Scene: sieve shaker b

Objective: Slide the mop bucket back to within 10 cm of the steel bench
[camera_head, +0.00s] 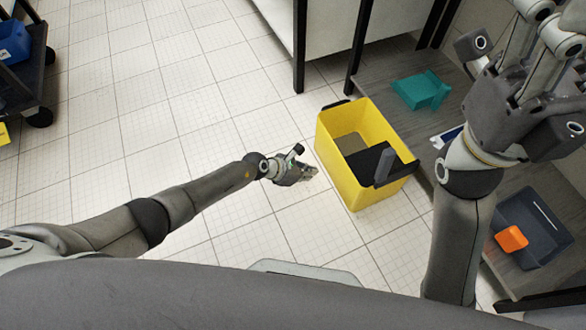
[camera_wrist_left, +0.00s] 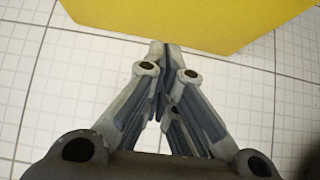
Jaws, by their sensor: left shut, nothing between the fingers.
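The yellow mop bucket (camera_head: 337,172) stands on the tiled floor, with a dark insert and upright grey handle at its right side. My left gripper (camera_head: 314,172) is shut and empty, low beside the bucket's left wall. In the left wrist view, the shut fingertips (camera_wrist_left: 160,46) reach the edge of the yellow wall (camera_wrist_left: 190,20); I cannot tell whether they touch. The bench, with dark legs (camera_head: 358,45) and a grey lower shelf (camera_head: 375,75), is close to the bucket's right side. My right gripper (camera_head: 515,55) is raised at the upper right, hiding part of the bench; its finger state is unclear.
The shelf holds a teal item (camera_head: 422,90) and a dark tray (camera_head: 548,228) with an orange block (camera_head: 511,238). A white-sided unit (camera_head: 325,25) stands behind. A dark cart (camera_head: 28,85) with a blue bin (camera_head: 12,42) is far left. Floor left of the bucket is clear.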

